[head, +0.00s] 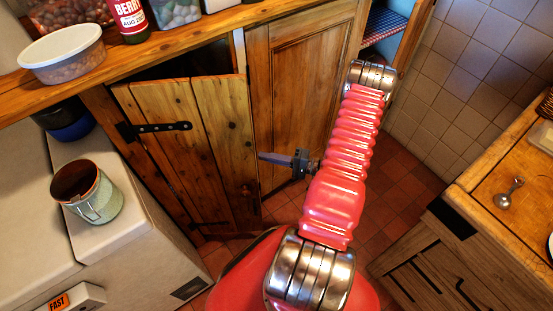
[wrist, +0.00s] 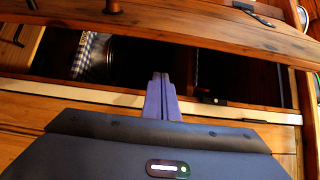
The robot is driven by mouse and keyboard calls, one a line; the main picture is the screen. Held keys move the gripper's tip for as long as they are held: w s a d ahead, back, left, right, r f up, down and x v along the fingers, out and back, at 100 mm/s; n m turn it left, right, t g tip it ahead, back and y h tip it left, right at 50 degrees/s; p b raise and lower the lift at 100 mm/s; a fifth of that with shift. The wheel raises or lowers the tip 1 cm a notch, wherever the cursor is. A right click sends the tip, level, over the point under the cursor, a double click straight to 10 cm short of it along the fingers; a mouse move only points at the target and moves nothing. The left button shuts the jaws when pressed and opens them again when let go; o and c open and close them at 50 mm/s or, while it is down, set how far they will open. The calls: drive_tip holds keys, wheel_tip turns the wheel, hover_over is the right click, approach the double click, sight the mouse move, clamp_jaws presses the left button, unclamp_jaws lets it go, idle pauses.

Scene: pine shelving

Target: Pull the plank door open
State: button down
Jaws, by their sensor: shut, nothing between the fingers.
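The plank door (head: 180,150) is ajar in the head view, with a black strap hinge (head: 160,127) at its left and a small dark knob (head: 246,191) near its right edge. A dark gap shows above its top. My gripper (head: 262,157) is right of the door's free edge, its fingers shut and pointing left. In the wrist view the shut, empty fingers (wrist: 160,80) point into the dark opening between the door (wrist: 190,42) and the cupboard frame (wrist: 85,94). I cannot tell whether they touch the door.
A panelled door (head: 295,100) is right of the plank door. The worktop (head: 205,38) holds a lidded tub (head: 62,57) and a bottle (head: 129,18). A mug (head: 90,195) stands on the pale ledge at left. A wooden counter (head: 505,180) is at right. Tiled floor lies between.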

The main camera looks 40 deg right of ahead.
drive_tip(key=shift+s+a, duration=0.45)
drive_tip(key=shift+a, duration=0.4)
drive_tip(key=shift+s+a, duration=0.45)
drive_tip(key=shift+a, duration=0.4)
drive_tip(key=shift+a, duration=0.15)
